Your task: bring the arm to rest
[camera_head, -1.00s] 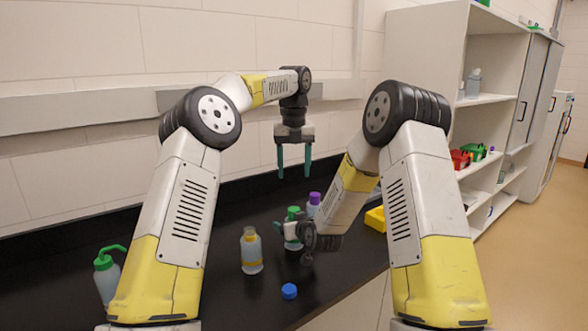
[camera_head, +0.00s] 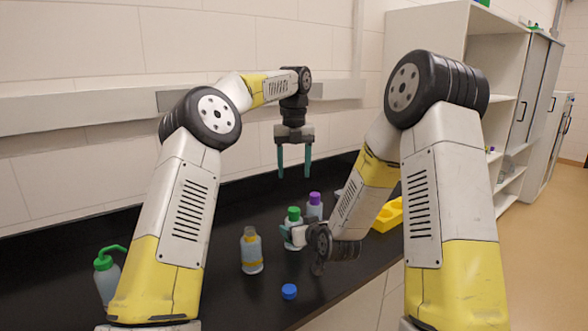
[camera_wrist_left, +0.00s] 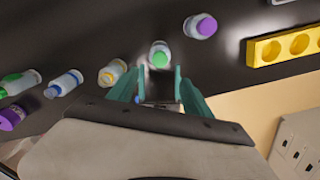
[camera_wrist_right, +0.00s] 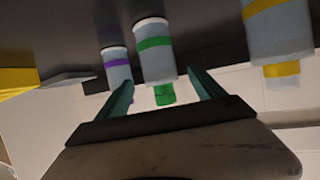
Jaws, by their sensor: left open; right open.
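My left gripper (camera_head: 294,160) hangs open and empty, fingers down, high above the black bench. Its teal fingers also frame the left wrist view (camera_wrist_left: 158,85), where a green-capped bottle (camera_wrist_left: 160,55) shows beyond the tips. My right gripper (camera_head: 291,235) is low over the bench, open, at the green-capped bottle (camera_head: 293,215), partly hiding it. In the right wrist view the green-banded bottle (camera_wrist_right: 155,55) appears upside down between or just beyond the open fingers (camera_wrist_right: 162,82); I cannot tell if they touch it.
A purple-capped bottle (camera_head: 315,200) stands behind. An uncapped yellow-labelled bottle (camera_head: 251,252), a blue cap (camera_head: 289,291) and a green wash bottle (camera_head: 107,275) are nearer. A yellow holed block (camera_head: 388,216) lies right. White shelves (camera_head: 500,120) stand beyond. Air around my left gripper is clear.

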